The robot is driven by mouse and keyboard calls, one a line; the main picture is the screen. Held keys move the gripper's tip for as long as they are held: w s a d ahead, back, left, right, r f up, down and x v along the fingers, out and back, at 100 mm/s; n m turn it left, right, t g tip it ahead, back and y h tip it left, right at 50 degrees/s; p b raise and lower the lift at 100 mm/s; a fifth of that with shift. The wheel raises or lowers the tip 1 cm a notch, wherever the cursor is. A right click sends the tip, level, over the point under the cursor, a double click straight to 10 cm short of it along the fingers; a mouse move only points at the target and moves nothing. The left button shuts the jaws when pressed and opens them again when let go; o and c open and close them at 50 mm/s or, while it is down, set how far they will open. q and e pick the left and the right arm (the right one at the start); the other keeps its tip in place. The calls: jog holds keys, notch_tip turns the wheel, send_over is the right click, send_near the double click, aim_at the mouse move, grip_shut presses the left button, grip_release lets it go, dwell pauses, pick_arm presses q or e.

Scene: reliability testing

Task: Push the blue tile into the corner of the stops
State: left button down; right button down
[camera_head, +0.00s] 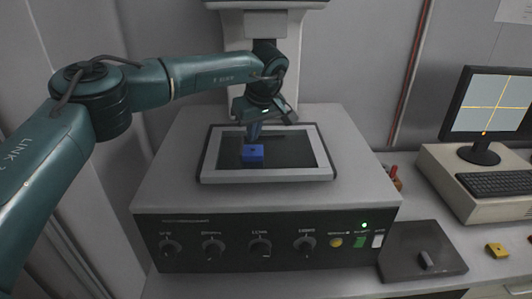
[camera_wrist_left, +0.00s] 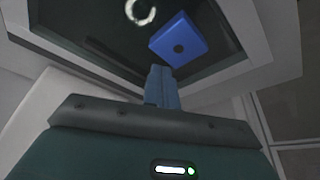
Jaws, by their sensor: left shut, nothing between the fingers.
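The blue tile (camera_head: 253,153) lies flat on the dark plate inside a light grey frame (camera_head: 265,176), near the frame's front edge and left of its middle. It also shows in the wrist view (camera_wrist_left: 180,42), with a dark round spot on its top. My left gripper (camera_head: 254,138) is shut and empty, pointing down just behind the tile. In the wrist view its fingertips (camera_wrist_left: 160,74) end close to the tile's edge; I cannot tell whether they touch. No stops can be told apart from the frame's raised rim. My right gripper is not in view.
The frame sits on a grey instrument box (camera_head: 265,235) with knobs and lit buttons. A column rises behind it. At right are a dark pad (camera_head: 420,252), a yellow block (camera_head: 496,250), a monitor (camera_head: 490,105) and a keyboard. The dark plate right of the tile is clear.

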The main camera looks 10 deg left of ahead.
aim_at(252, 169)
pick_arm(q)
jog(key=shift+s+d+b, duration=0.2)
jog(key=shift+s+b, duration=0.1)
jog(key=shift+s, duration=0.25)
jog(key=s, duration=0.2)
jog(key=s+d+b, duration=0.1)
jog(key=s, duration=0.2)
jog(key=shift+s+d+b, duration=0.3)
jog(key=shift+s+b, duration=0.1)
jog(key=shift+s+d, duration=0.15)
jog(key=shift+s, duration=0.4)
jog(key=shift+f+b, duration=1.1)
jog(key=shift+f, duration=0.4)
jog(key=shift+r, duration=0.15)
